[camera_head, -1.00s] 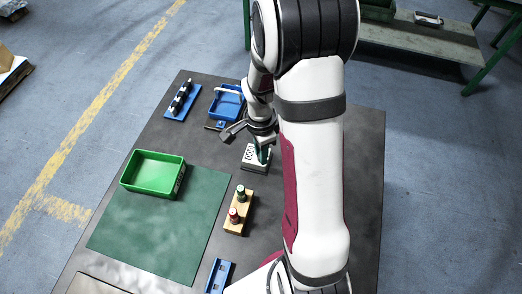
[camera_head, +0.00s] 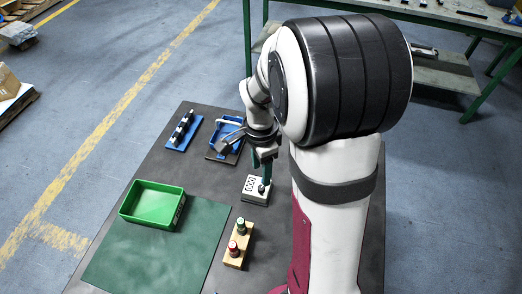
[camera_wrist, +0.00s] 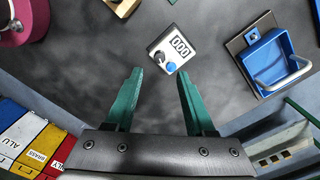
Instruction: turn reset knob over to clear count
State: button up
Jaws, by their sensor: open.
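The counter (camera_head: 257,188) is a small light box on the dark table. In the wrist view the counter (camera_wrist: 182,40) has a display whose digits look like zeros, a dark round knob (camera_wrist: 160,57) and a blue round part (camera_wrist: 171,68). I cannot tell for certain which one is the reset knob. My gripper (camera_wrist: 159,72) is open, with green fingers apart and nothing between them. In the head view my gripper (camera_head: 262,168) is close behind and above the counter; my arm partly hides this area. Contact with the counter is not clear.
A blue tray with a handle (camera_wrist: 265,65) is right of the counter in the wrist view. A wooden block (camera_head: 237,248) holds two capped pieces. A blue rack (camera_head: 180,138) lies at back left.

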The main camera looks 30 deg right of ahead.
notch_tip(320, 180, up, 9)
jog(key=shift+f, duration=0.15)
